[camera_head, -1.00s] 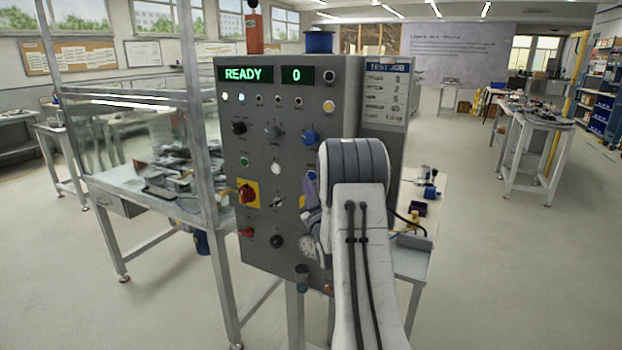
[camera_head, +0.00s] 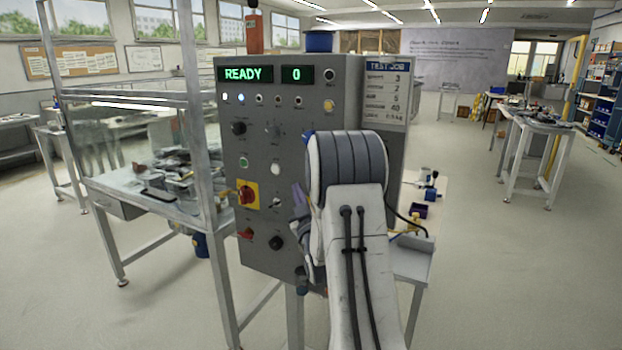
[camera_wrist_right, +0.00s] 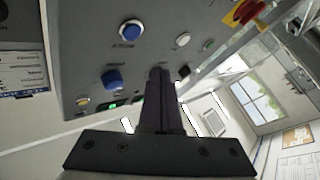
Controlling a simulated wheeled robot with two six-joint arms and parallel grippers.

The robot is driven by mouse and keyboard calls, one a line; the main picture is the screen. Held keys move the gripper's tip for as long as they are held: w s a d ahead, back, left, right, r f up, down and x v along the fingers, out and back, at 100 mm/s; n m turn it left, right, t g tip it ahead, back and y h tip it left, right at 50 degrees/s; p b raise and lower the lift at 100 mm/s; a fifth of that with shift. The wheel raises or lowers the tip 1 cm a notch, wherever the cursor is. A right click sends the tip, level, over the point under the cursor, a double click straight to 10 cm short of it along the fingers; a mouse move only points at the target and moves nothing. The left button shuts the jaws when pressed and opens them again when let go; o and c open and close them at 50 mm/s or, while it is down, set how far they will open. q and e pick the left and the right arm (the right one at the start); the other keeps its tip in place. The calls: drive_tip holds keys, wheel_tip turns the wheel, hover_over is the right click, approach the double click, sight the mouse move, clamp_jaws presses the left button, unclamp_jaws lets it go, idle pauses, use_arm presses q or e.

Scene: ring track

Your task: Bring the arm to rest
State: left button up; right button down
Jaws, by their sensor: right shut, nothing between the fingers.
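My right arm (camera_head: 355,220) rises from the bottom of the head view in front of the grey control panel (camera_head: 255,150). Its dark-banded joint covers the panel's lower right part. My right gripper is mostly hidden behind this arm in the head view. In the right wrist view the right gripper (camera_wrist_right: 160,72) has its two dark fingers together, with nothing between them. The fingers point toward the panel (camera_wrist_right: 85,50), which appears upside down; I cannot tell how wide the gap is. My left gripper is in neither view.
The panel's display (camera_head: 246,74) reads READY and 0. A red rotary switch (camera_head: 247,195) on yellow sits at its left. A glass-screened bench (camera_head: 130,200) stands left, a small side table (camera_head: 415,262) behind the arm at right.

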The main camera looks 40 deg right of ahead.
idle(0.4)
drive_tip(key=a+f+n+g+y+p, duration=0.1)
drive_tip(key=a+f+g+y+p, duration=0.2)
drive_tip(key=a, duration=1)
drive_tip(key=a+f+n+g+y, duration=0.15)
drive_tip(key=a+g+y, duration=0.35)
drive_tip(key=a, duration=0.9)
drive_tip(key=s+a+f+n+g+y+p, duration=0.25)
drive_tip(key=s+a+g, duration=0.45)
drive_tip(key=s+a, duration=0.95)
drive_tip(key=s+d+r+n+g, duration=0.1)
drive_tip(key=s+g, duration=0.3)
drive_tip(key=s, duration=1.4)
drive_tip(key=shift+d+n+g+h+p, duration=0.3)
drive_tip(key=shift+d+h, duration=0.05)
drive_tip(key=shift+d, duration=0.1)
